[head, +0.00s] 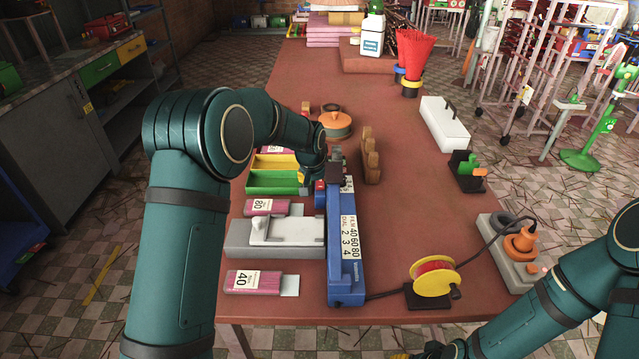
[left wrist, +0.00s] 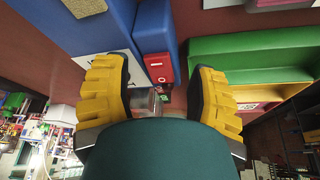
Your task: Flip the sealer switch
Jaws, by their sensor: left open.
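The blue sealer (head: 345,255) lies lengthwise on the brown table, with a white label reading FILM and DIAL numbers. A small red part (head: 320,185), possibly its switch, shows on the left side near its far end. My left gripper (head: 316,172) is beside that end, partly hidden by my own arm. In the left wrist view, my open yellow-padded fingers (left wrist: 158,98) stand apart, with the red block (left wrist: 155,68) on the blue body (left wrist: 152,28) just beyond the gap between them. Contact cannot be told. My right gripper (head: 432,351) is cut off at the bottom edge.
Green and yellow bins (head: 272,181) stand left of the sealer. Labelled pink packs (head: 252,281) and a grey-white device (head: 270,240) lie nearer. A yellow reel (head: 433,283) sits right of the sealer's near end. Wooden pieces (head: 370,158) stand close on its right.

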